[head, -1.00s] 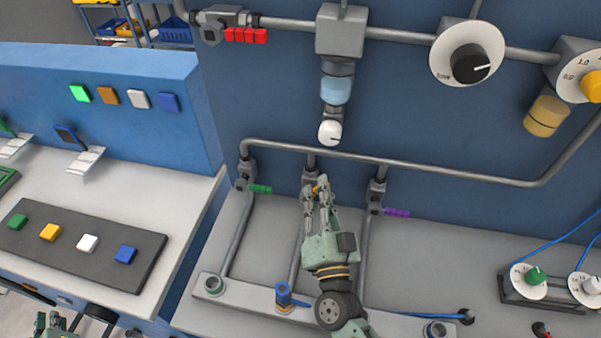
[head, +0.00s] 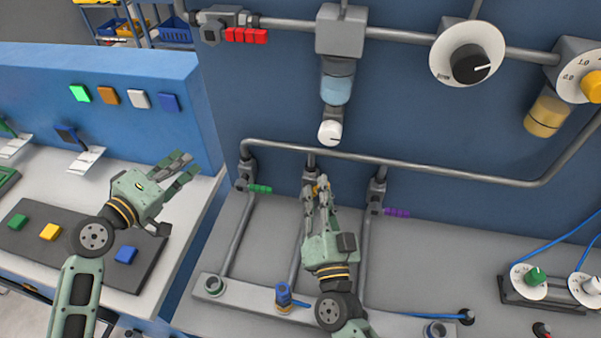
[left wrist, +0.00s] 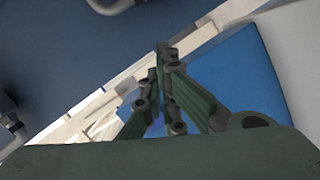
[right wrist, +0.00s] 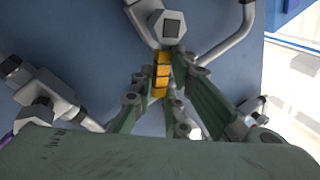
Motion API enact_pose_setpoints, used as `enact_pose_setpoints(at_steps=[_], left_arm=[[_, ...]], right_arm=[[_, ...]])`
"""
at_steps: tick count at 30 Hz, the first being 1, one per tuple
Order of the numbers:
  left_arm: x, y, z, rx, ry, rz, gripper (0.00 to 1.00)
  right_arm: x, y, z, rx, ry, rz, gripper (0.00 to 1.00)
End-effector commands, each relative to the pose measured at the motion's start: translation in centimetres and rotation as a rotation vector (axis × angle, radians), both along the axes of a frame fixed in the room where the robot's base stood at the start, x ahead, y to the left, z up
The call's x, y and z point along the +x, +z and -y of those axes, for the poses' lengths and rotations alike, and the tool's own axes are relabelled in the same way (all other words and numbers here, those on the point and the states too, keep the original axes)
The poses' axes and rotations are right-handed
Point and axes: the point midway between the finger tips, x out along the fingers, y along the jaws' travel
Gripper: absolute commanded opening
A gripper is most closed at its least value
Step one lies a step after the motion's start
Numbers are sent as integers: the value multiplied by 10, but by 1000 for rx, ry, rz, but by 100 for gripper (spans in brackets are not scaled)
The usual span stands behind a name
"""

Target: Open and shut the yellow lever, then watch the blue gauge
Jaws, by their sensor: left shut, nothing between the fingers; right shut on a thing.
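The yellow lever (right wrist: 161,75) sits between the fingertips of my right gripper (right wrist: 163,72) in the right wrist view, below a grey valve body (right wrist: 172,28). In the head view only a bit of the yellow lever (head: 316,189) shows past my right gripper (head: 322,192), which is shut on it at the middle valve. My left gripper (head: 183,168) is shut and empty above the edge of the white bench. Its closed fingers also show in the left wrist view (left wrist: 162,62). A small blue gauge is not clearly identifiable; a blue-tinted cylinder (head: 336,88) hangs from the upper pipe.
A green lever (head: 259,189) and a purple lever (head: 397,212) flank the middle valve. A red lever (head: 246,36) is on the upper pipe. A pad with coloured buttons (head: 70,262) lies below my left arm. White dials (head: 467,52) are upper right.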

Motion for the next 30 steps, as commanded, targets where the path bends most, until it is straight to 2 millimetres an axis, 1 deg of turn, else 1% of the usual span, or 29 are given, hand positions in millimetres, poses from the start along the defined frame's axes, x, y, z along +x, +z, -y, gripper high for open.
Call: enact_pose_setpoints(at_steps=[1, 3, 6, 9, 13, 17, 20, 23, 30], left_arm=[[-3, 18, 34, 8, -91, -9, 0], [-15, 32, 75, 27, -203, -44, 0], [-35, 47, 116, 68, -324, -92, 0], [-52, 54, 142, 111, -402, -132, 0], [-67, 58, 157, 148, -454, -166, 0], [-69, 56, 165, 159, -469, -181, 0], [-62, 51, 174, 158, -471, -181, 0], [-51, 44, 187, 155, -471, -182, 0], [-20, 22, 224, 156, -470, -182, 0]], right_arm=[[-1, -4, 1, -5, 0, -7, 0], [-1, -4, 1, -5, 0, -7, 0], [-1, -5, 1, -5, -1, -8, 0], [-1, -5, 1, -5, -1, -8, 0], [-1, -5, 1, -5, -1, -8, 0], [-1, -5, 1, -5, -1, -8, 0], [-1, -5, 1, -5, -1, -9, 0], [-1, -5, 1, -6, -1, -9, 0], [-1, -5, 1, -6, -1, -9, 0]])
